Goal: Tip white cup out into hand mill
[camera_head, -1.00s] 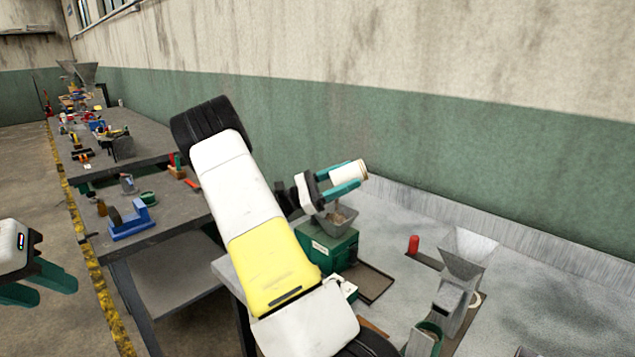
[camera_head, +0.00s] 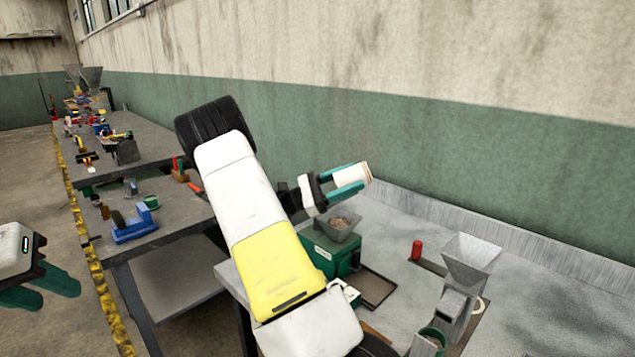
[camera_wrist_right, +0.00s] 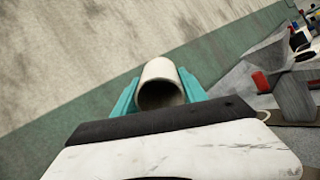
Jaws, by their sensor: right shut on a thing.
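The white cup (camera_head: 349,178) lies on its side in my right gripper (camera_head: 346,180), between its two teal fingers. In the right wrist view the cup (camera_wrist_right: 160,71) shows a dark open end towards the camera; no contents can be made out. The cup is held above and slightly beyond a green machine (camera_head: 334,254) with a grey hopper (camera_head: 338,229), which I take for the hand mill. Brownish grain lies in that hopper. My left gripper (camera_head: 42,287) is empty, its teal fingers apart, at the far left, away from the bench.
A dark tray (camera_head: 377,287) lies by the green machine. My right arm hides part of the bench.

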